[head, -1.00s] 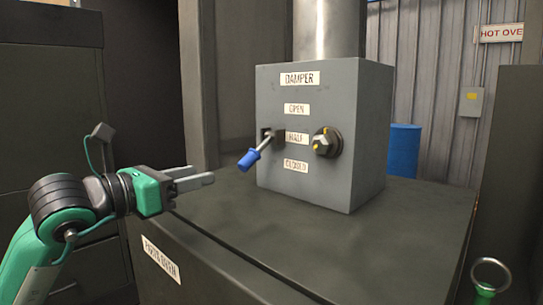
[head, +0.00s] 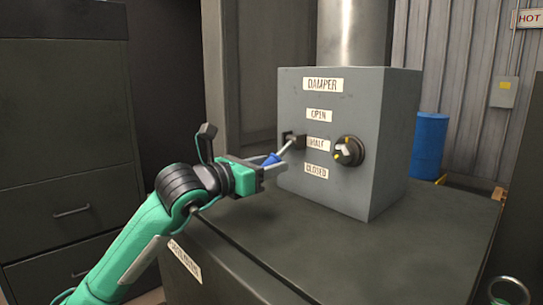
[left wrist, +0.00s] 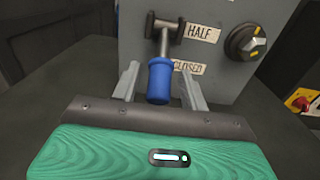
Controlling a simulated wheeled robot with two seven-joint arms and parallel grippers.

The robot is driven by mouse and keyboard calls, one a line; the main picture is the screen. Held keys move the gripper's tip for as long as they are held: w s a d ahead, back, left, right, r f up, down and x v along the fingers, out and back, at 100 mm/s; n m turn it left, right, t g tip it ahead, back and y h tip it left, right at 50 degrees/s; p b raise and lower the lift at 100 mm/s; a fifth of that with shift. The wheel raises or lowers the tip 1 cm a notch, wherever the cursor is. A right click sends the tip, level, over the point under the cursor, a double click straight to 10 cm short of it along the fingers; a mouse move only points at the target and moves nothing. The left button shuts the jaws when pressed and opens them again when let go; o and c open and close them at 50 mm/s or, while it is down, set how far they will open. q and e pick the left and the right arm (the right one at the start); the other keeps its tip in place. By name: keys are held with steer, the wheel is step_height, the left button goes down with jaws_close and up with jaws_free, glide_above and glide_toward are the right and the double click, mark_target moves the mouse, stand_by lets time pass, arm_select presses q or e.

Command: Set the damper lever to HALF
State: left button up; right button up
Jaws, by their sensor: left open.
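The grey damper box (head: 390,150) has labels OPEN (head: 319,115), HALF (head: 317,145) and CLOSED (head: 317,171) on its front. The damper lever, with a blue grip (head: 271,159) on a metal rod, comes out of a slot beside HALF and slopes down toward me. In the left wrist view, the blue grip (left wrist: 160,82) lies between the two fingers, beside the CLOSED label, with a gap on its right. My left gripper (head: 274,168) is open around the grip; it also shows in the left wrist view (left wrist: 160,88). The fingers partly hide the grip in the head view. My right gripper is not in view.
A dark knob with yellow marks (head: 349,151) sits right of the labels. The box stands on a dark cabinet top (head: 400,240), clear in front. A pipe (head: 356,32) rises from the box. A blue drum (head: 429,145) stands behind right. A metal ring (head: 510,288) shows at bottom right.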

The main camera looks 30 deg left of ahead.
arm_select(q)
steer(key=shift+w+d, duration=0.25)
steer(key=shift+w, duration=0.45)
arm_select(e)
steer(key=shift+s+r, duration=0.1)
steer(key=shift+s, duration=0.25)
arm_select(q)
jaws_close()
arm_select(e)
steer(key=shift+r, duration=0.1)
